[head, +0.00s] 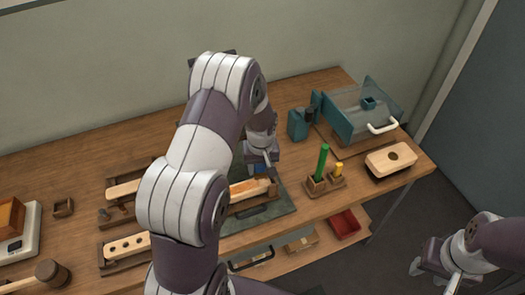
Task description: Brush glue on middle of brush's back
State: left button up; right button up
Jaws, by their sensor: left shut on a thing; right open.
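A pale wooden brush back (240,190) lies in a dark holder on the dark green mat (283,203) near the middle of the table. My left arm hides its left part. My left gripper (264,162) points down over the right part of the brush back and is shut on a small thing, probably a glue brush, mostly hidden. A bit of blue and an orange patch show just under the fingers; I cannot tell whether the tip touches the wood. My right gripper (430,270) is open and empty at the lower right, off the table.
A wooden stand (317,186) with an upright green handle (322,162) and a short yellow one is right of the mat.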

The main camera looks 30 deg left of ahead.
pick_arm(q)
jog(key=shift+s+a+r, duration=0.1)
jog(key=shift+a+r, duration=0.05)
jog(key=shift+r, duration=0.6)
jog(key=shift+w+r+p, duration=0.25)
jog(key=shift+r+p, duration=0.8)
jog(key=shift+p, duration=0.15)
jog(key=shift+r, duration=0.35)
jog(key=shift+s+r+p, duration=0.2)
jog(key=shift+r+p, duration=0.2)
jog(key=shift+p, duration=0.1)
pick_arm(e)
jog(key=r, duration=0.4)
jog(key=shift+s+d, duration=0.2)
pick_arm(q)
jog(key=shift+w, duration=0.1)
